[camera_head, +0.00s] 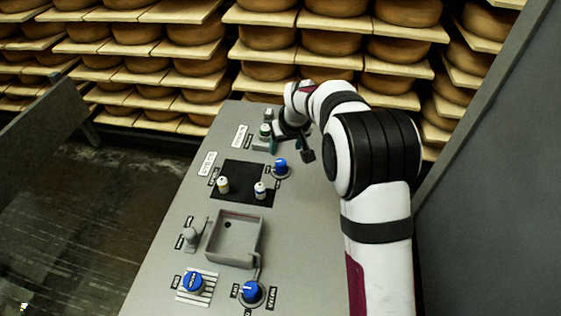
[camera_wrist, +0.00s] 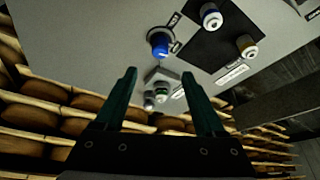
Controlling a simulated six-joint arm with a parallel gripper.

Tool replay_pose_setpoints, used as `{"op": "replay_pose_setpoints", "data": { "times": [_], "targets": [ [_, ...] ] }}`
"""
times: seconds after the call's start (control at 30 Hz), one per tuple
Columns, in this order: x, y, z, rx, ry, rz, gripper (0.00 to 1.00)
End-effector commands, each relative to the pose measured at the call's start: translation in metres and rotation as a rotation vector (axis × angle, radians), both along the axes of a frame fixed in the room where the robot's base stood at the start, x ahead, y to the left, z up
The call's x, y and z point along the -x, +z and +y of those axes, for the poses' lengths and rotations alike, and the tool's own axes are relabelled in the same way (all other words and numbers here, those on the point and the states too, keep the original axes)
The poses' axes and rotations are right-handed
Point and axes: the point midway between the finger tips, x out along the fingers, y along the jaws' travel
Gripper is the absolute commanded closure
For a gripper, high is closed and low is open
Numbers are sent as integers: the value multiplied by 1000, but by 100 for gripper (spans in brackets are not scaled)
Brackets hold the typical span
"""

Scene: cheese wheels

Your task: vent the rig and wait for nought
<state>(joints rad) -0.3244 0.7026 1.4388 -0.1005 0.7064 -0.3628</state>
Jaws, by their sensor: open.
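The rig appears as a grey panel (camera_head: 155,285) with knobs and fittings. My gripper (camera_head: 291,151) is open and empty above its far end. In the wrist view, a small fitting with a green part (camera_wrist: 161,88) and a grey round part (camera_wrist: 149,101) shows between my fingers (camera_wrist: 158,73); touching is not visible. A blue knob (camera_head: 281,167) is just nearer than my gripper; it also shows in the wrist view (camera_wrist: 160,42). In the head view, the far fitting (camera_head: 265,131) is partly beside my gripper. Labels are too small to read, and no gauge reading is legible.
Two small capped cylinders (camera_head: 223,185) (camera_head: 260,190) stand on a black square (camera_head: 243,169). Nearer are an open grey basin (camera_head: 208,250), a small lever (camera_head: 191,236) and two blue knobs (camera_head: 193,282) (camera_head: 252,292). Shelves of cheese wheels (camera_head: 330,43) stand behind the panel.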

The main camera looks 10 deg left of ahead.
Motion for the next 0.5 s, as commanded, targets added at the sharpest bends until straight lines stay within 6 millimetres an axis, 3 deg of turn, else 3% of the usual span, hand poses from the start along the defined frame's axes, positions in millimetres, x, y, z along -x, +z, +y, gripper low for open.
{"op": "replay_pose_setpoints", "data": {
  "times": [0.1, 0.3, 0.5],
  "targets": [
    [-12, -36, 6, 2, 0, 6, 28],
    [-31, -87, 15, 1, -2, 5, 28],
    [-42, -115, 21, 1, -1, 3, 28]
  ]
}}
